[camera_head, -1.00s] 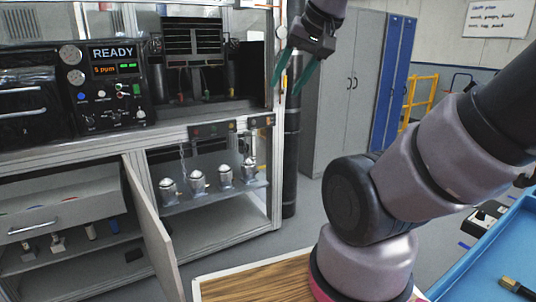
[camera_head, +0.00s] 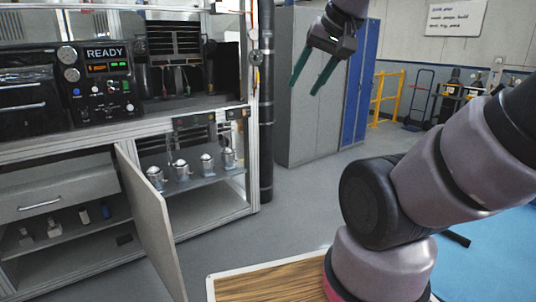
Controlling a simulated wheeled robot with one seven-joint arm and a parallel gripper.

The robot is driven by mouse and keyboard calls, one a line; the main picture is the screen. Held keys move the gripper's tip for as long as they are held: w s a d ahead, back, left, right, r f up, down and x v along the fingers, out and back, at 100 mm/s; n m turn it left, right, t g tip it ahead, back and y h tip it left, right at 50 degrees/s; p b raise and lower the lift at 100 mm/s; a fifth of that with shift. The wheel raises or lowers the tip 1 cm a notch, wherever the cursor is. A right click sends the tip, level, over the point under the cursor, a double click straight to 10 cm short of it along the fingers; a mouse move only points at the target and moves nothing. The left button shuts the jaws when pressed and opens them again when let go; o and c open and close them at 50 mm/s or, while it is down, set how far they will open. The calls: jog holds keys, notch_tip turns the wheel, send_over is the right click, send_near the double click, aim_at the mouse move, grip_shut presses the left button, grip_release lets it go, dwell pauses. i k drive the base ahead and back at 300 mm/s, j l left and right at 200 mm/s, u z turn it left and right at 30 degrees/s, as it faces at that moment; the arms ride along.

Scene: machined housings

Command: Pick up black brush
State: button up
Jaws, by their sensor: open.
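My gripper (camera_head: 304,89) is at the top centre in the head view, held up in the air. Its two green fingers are apart, with nothing between them. A thin black object (camera_head: 457,239) lies at the edge of a blue surface (camera_head: 500,255) on the right, partly hidden behind my arm. I cannot tell whether it is the black brush. The gripper is well above and to the left of it.
A machine cabinet (camera_head: 95,135) with several metal parts on its lower shelf and an open door (camera_head: 150,225) stands on the left. Grey lockers (camera_head: 308,130) are behind the gripper. A wooden top (camera_head: 265,283) is at the bottom. Open floor lies between.

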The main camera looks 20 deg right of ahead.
aim_at(465, 242)
jog(key=k+z, duration=0.25)
jog(key=k, duration=0.3)
jog(key=k+l+z, duration=0.2)
jog(key=k, duration=0.35)
jog(key=k+l+z, duration=0.1)
jog(key=l, duration=0.3)
jog(key=k+l, duration=0.25)
jog(key=i+l, duration=0.1)
jog(key=l, duration=1.35)
